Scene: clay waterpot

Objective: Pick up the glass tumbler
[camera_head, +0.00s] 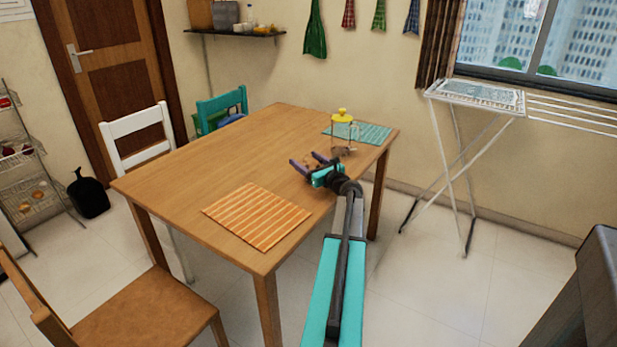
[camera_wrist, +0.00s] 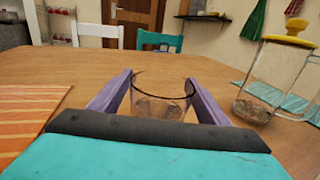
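The glass tumbler (camera_wrist: 160,100) is clear and upright on the table, with its round rim in the middle of the wrist view. My gripper (camera_wrist: 160,82) has its two purple fingers spread, one on each side of the glass. I cannot tell whether either finger touches it. The tumbler's base is partly hidden behind my gripper's dark edge. In the head view my gripper (camera_head: 309,163) is low over the right part of the table, and the tumbler is too faint to make out clearly.
A clear glass jar with a yellow lid (camera_head: 342,134) stands close by on the right, by a green striped mat (camera_head: 372,134); the jar also shows in the wrist view (camera_wrist: 275,78). An orange striped mat (camera_head: 257,217) lies at the table's front. The wooden table (camera_head: 215,150) is otherwise clear.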

